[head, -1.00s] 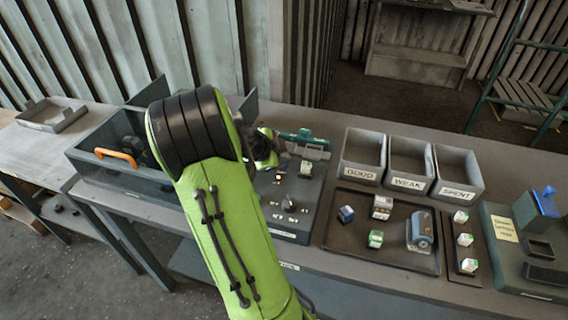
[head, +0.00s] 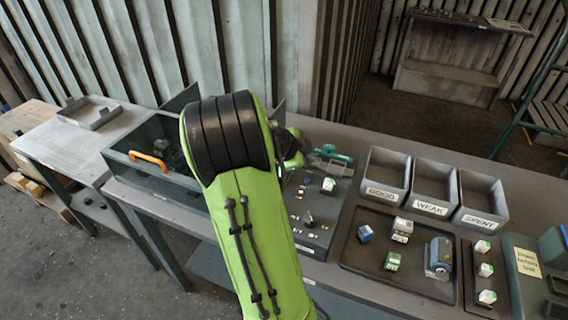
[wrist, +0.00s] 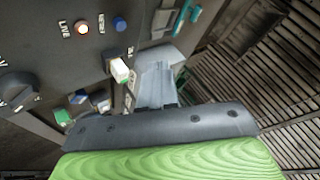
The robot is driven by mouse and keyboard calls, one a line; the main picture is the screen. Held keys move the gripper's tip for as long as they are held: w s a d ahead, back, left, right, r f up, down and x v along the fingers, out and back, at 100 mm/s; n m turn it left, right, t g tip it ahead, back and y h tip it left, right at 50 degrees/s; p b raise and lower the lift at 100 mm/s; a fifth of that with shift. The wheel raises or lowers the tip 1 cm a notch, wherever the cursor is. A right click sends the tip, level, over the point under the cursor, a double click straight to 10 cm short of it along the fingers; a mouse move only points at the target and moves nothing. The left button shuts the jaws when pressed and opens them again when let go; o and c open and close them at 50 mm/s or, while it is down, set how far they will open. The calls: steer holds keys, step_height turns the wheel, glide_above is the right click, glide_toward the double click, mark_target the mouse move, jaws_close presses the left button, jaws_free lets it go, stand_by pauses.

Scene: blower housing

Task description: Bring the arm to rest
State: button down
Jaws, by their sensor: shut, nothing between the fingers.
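My green arm reaches across the middle of the head view, bent at a thick black joint. My gripper (wrist: 160,85) shows in the wrist view as a grey shape past the green and dark wrist edge, its fingers together with nothing in them. It is near a grey control panel (wrist: 35,40) with a dark knob, an orange-lit button and a blue button. A small white and green block (wrist: 119,70) shows beside it. In the head view the arm hides most of the gripper, and the panel (head: 318,222) lies just right of it.
Three grey bins, GOOD (head: 383,193), WEAK (head: 431,208) and SPENT (head: 480,221), stand on the bench right of the panel. A dark tray (head: 365,263) before them holds small blocks and a blue-grey device (head: 438,258). A clear-sided box with an orange handle (head: 147,160) stands at left.

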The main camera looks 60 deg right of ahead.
steer(key=w+a+r+n+t+y, duration=0.25)
steer(key=a+n, duration=0.45)
steer(key=a, duration=0.4)
steer(key=w+a+r+n+t+y, duration=0.2)
steer(key=w+a+r+n+t, duration=0.3)
steer(key=a, duration=0.6)
steer(key=s+a+n+y, duration=0.2)
steer(key=s+a+n, duration=0.3)
steer(key=a+n, duration=0.4)
steer(key=s+a+n+y, duration=0.2)
steer(key=s+a+n, duration=0.3)
steer(key=a+n, duration=0.4)
steer(key=shift+s+a, duration=0.2)
steer(key=shift+s, duration=0.05)
steer(key=shift+r+t, duration=0.1)
steer(key=shift+t, duration=0.15)
steer(key=shift+d, duration=0.1)
